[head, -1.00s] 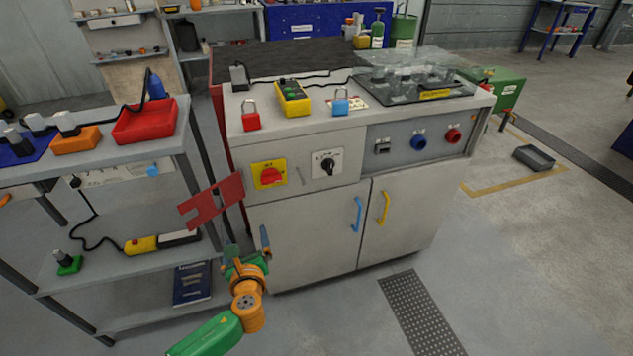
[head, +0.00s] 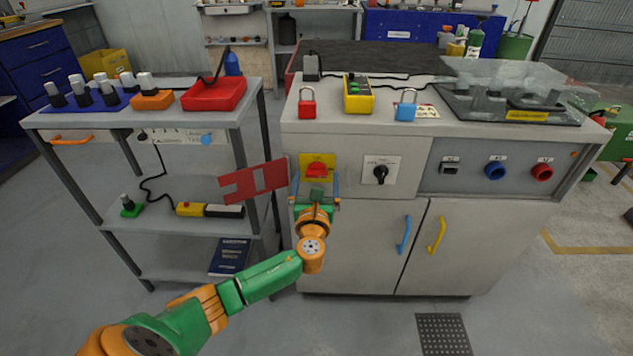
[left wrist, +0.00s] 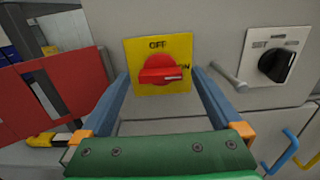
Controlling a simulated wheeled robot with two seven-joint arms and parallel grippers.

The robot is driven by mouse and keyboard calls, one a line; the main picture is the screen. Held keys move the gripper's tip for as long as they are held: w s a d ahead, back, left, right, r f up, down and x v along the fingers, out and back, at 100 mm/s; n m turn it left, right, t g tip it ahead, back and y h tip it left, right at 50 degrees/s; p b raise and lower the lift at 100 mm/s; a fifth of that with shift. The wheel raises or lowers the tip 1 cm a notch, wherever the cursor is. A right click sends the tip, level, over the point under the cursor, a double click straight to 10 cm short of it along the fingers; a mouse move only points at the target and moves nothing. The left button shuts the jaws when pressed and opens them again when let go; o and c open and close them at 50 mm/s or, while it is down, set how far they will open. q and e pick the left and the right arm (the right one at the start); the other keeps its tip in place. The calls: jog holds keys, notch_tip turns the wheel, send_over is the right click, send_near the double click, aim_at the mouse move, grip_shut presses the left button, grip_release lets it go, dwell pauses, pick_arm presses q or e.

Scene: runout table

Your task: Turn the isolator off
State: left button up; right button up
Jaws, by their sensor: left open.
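The isolator is a red rotary knob (head: 316,170) on a yellow plate (head: 304,160) on the cabinet's front panel. In the left wrist view the red knob (left wrist: 162,70) has its bar lying nearly level, its white mark at the right end by the "ON" lettering; "OFF" stands at the top. My left gripper (head: 315,189) is open just in front of and below the knob. In the left wrist view its two blue fingers (left wrist: 162,88) stand on either side of the yellow plate, not closed on the knob. My right gripper is out of view.
A red slotted plate (head: 254,181) sticks out left of the isolator. A black selector switch (head: 381,174) is to its right, with a small grey lever (left wrist: 229,75) between. Padlocks and a yellow control box (head: 358,94) stand on the cabinet top. A shelf trolley (head: 180,118) stands left.

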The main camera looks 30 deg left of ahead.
pick_arm(q)
jog(key=c, duration=1.4)
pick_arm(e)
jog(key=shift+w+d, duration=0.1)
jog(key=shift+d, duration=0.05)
